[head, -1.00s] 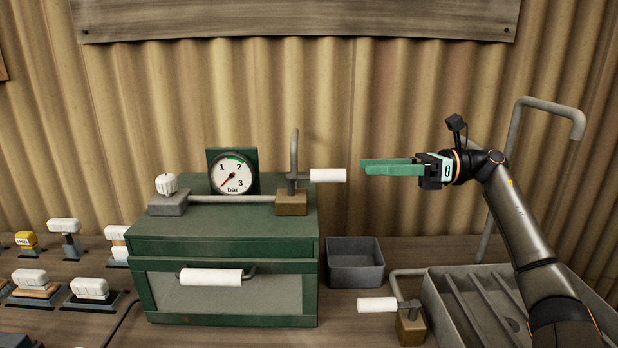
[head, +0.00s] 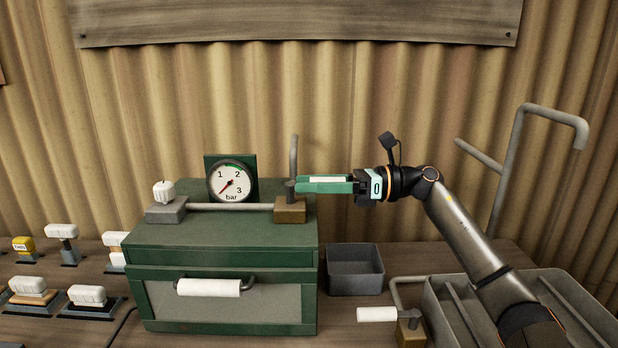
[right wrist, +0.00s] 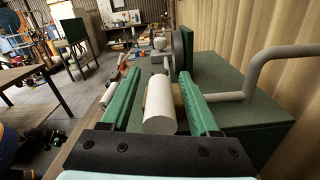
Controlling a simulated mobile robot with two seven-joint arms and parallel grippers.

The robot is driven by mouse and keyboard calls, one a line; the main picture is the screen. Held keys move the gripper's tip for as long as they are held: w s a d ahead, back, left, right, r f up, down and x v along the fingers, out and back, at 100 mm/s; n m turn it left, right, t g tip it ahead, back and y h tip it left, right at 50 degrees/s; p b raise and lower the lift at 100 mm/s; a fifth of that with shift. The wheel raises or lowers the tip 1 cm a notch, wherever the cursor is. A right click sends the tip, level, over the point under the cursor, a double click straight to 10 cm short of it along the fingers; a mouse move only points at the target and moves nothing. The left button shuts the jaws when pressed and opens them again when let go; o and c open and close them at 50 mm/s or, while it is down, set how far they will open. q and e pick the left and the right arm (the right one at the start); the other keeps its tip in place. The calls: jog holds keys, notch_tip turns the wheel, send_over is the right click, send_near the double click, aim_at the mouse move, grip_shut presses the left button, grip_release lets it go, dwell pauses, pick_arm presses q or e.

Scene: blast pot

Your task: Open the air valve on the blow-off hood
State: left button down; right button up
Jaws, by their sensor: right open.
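The green blow-off hood (head: 220,232) stands on the bench. On its top right is the air valve, a brass block (head: 290,212) with a grey lever whose white handle (head: 328,180) points right. My right gripper (head: 298,185) is open, with its green fingers reaching left along both sides of that handle. In the right wrist view the white handle (right wrist: 160,105) lies lengthwise between the two open fingers (right wrist: 160,76). I cannot tell whether they touch it. My left gripper is not in view.
A pressure gauge (head: 232,181) with its red needle at lower left and a white knob (head: 164,192) are on the hood. A white drawer handle (head: 209,287) is on its front. A grey bin (head: 355,270) and another white-handled lever (head: 377,314) stand right, beside a grey tray (head: 570,290).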

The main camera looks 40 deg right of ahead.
jog(key=shift+w+a, duration=0.15)
jog(key=shift+a, duration=0.1)
grip_shut()
dwell(0.4)
dwell(0.9)
